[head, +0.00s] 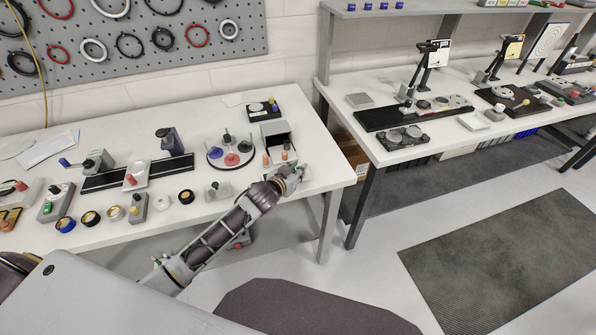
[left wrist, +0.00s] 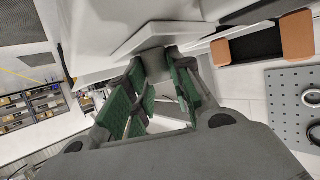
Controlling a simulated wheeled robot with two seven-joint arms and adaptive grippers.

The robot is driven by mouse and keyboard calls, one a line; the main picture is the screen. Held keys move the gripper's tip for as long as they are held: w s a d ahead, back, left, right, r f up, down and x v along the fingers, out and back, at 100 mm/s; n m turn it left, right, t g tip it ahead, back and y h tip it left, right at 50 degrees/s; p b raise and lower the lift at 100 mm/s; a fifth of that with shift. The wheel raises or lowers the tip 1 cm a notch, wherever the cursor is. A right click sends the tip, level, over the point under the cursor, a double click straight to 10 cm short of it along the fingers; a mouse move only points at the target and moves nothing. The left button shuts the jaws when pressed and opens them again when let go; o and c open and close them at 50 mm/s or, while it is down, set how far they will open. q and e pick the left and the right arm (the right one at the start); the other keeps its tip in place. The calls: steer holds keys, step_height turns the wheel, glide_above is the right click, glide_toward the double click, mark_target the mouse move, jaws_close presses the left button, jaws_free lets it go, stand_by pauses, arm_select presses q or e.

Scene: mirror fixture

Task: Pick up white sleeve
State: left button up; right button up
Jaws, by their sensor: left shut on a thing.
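A small white round part (head: 160,199) stands near the bench's front edge, left of a black ring (head: 186,196). My right gripper is not in view.
A round stand (head: 231,151) with coloured knobs is left of the box. Several small fixtures and rings crowd the front left of the bench (head: 224,105). A second bench (head: 357,83) is to the right, across a floor gap.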

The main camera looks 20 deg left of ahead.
mark_target(297, 170)
arm_select(q)
steer(key=shift+r, duration=0.1)
step_height(297, 170, up, 10)
stand_by(0.6)
steer(key=shift+w, duration=0.1)
stand_by(0.4)
